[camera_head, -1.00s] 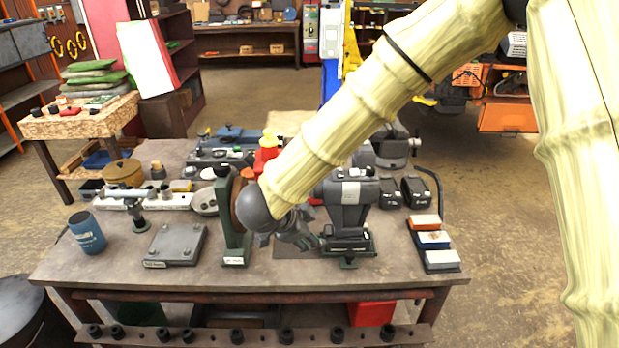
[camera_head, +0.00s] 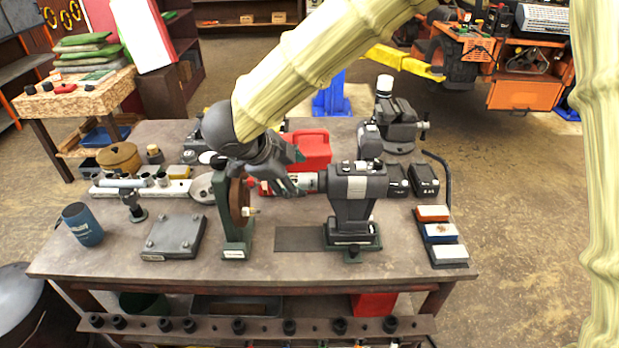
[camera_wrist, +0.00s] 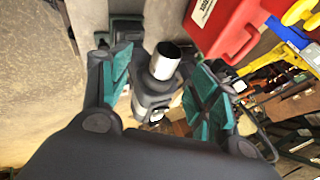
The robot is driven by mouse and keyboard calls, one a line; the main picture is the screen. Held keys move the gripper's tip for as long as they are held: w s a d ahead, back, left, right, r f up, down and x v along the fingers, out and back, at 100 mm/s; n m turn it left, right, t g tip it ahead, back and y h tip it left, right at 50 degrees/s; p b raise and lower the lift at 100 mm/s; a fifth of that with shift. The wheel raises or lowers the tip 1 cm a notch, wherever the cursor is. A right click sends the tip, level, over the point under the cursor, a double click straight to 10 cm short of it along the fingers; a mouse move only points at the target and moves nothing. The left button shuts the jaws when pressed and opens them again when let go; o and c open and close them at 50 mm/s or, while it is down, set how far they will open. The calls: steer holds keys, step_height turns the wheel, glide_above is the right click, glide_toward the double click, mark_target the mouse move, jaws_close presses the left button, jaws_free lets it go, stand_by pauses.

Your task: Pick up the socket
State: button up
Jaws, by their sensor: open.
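My gripper (camera_head: 301,172) is above the middle of the workbench, its fingers apart and pointing to the right. In the wrist view the two green-padded fingers stand on either side of a short shiny silver cylinder (camera_wrist: 165,62). The cylinder looks like the socket, but I cannot be sure. It sticks out of a dark body and appears beyond the fingertips, not gripped. In the head view a silver cylindrical part (camera_head: 309,182) shows just right of the fingers, at the left side of a dark machine (camera_head: 356,190) with a green foot. The fingers partly hide this area.
A green upright stand (camera_head: 233,215) with a brown wheel is close left of my gripper. A red container (camera_head: 312,150) stands behind it. A vise (camera_head: 397,125) is at the back right. A grey plate (camera_head: 174,237) lies front left. The bench's front edge is mostly clear.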

mark_target(301, 178)
steer(key=shift+w+d+f, duration=0.2)
steer(key=shift+w+f, duration=0.4)
steer(key=shift+w, duration=0.05)
steer(key=shift+w+d+f+p, duration=0.45)
steer(key=shift+f+p, duration=0.05)
steer(key=shift+p, duration=0.55)
steer(key=x, duration=0.3)
steer(key=shift+w+f+p, duration=0.1)
steer(key=shift+w+p, duration=0.1)
steer(key=shift+p, duration=0.2)
steer(key=shift+s, duration=0.1)
steer(key=c, duration=1.1)
